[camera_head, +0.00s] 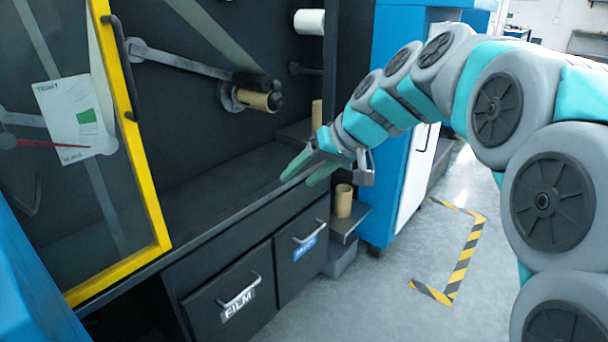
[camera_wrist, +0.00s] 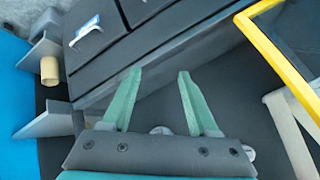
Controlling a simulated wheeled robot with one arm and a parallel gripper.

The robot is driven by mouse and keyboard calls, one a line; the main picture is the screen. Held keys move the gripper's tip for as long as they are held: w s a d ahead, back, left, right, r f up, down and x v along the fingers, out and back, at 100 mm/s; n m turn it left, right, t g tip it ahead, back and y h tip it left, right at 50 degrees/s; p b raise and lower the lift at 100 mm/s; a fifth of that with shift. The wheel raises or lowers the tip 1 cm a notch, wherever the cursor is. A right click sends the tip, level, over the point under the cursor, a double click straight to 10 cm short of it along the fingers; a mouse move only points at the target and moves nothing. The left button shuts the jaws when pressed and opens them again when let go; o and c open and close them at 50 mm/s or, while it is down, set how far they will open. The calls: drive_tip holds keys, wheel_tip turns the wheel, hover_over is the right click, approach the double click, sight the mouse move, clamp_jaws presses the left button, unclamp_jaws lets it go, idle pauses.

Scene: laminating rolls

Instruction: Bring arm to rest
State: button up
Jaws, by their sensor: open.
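My gripper (camera_head: 303,173) is at the end of my grey and teal arm, which reaches in from the right in the head view. It hangs over the front edge of the dark machine ledge (camera_head: 215,190), above the drawers. In the wrist view my gripper (camera_wrist: 160,80) shows two green fingers spread apart with nothing between them. The ledge's dark surface lies beyond the fingers. I cannot tell how high the fingertips are above it.
A yellow-framed door (camera_head: 133,125) stands at the left. A tan core (camera_head: 260,101) sits on a spindle, and another core (camera_head: 343,200) stands on a side shelf. Drawers (camera_head: 222,297) are below the ledge. A blue cabinet (camera_head: 395,190) stands behind my arm. Floor at the right is clear.

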drive_tip(key=shift+s, duration=0.1)
drive_tip(key=s+d+f+m+g+h+p, duration=0.1)
drive_tip(key=s+d+f, duration=0.4)
drive_tip(key=s, duration=0.6)
drive_tip(key=s+d+f+m+g+h, duration=0.1)
drive_tip(key=s+d+f+g+h, duration=0.2)
drive_tip(key=s, duration=0.9)
drive_tip(key=s+d+f+m+g+h+p, duration=0.1)
drive_tip(key=s+d+f+g+h, duration=0.1)
drive_tip(key=s+d+f, duration=0.6)
drive_tip(key=s+h, duration=0.1)
drive_tip(key=s, duration=0.2)
drive_tip(key=shift+s+f+m+p, duration=0.25)
drive_tip(key=shift+s+m+p, duration=0.05)
drive_tip(key=shift+s, duration=0.1)
drive_tip(key=shift+c, duration=0.2)
drive_tip(key=shift+c, duration=0.6)
drive_tip(key=shift+a, duration=0.2)
